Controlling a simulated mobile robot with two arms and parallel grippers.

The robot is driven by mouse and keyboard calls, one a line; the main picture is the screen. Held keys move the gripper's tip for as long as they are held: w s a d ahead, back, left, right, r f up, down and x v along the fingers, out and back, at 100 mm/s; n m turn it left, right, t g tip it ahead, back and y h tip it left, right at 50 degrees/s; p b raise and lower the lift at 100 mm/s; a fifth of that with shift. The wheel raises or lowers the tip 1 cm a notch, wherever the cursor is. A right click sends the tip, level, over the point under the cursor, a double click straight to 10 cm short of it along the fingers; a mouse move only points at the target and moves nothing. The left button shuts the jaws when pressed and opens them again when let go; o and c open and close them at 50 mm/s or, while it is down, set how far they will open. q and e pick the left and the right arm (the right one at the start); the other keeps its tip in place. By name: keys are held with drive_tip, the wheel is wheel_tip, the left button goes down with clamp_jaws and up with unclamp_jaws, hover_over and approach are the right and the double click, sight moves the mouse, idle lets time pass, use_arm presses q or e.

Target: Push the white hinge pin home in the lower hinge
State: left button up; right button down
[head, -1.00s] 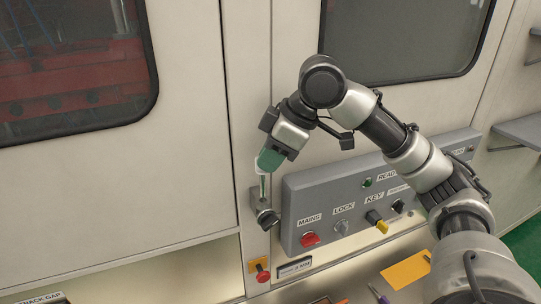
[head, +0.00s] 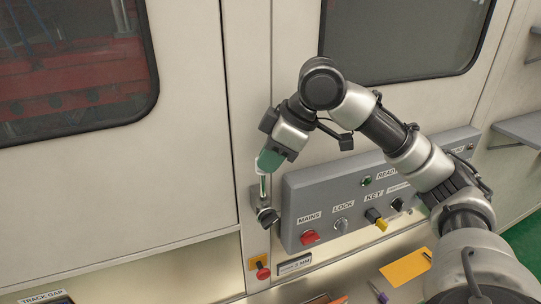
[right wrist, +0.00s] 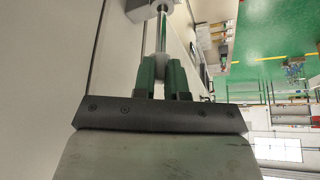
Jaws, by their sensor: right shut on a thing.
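My right gripper (head: 264,168), with green fingers, points down and is shut on the head of the white hinge pin (head: 263,186). The pin's thin shaft stands nearly upright below the fingers and runs down to the lower hinge (head: 256,197) on the door post. A length of shaft shows between fingers and hinge. The right wrist view shows the green fingers (right wrist: 162,72) around the white pin head, the shaft (right wrist: 161,35) and the grey hinge block (right wrist: 141,9). How deep the pin sits inside the hinge is hidden. My left gripper is not in view.
A grey control panel (head: 292,193) with knobs stands just right of the hinge. A black round part (head: 268,217) sits at the hinge's lower end. A red button (head: 263,273) is below. The large door panel (head: 110,190) to the left is clear.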

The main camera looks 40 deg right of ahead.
drive_tip(key=shift+f+b, duration=1.7)
drive_tip(key=shift+f, duration=1.65)
drive_tip(key=c, duration=1.1)
unclamp_jaws()
drive_tip(key=b+v, duration=0.1)
drive_tip(key=v, duration=0.9)
drive_tip(key=shift+s+d+r, duration=0.2)
drive_tip(key=shift+r, duration=0.1)
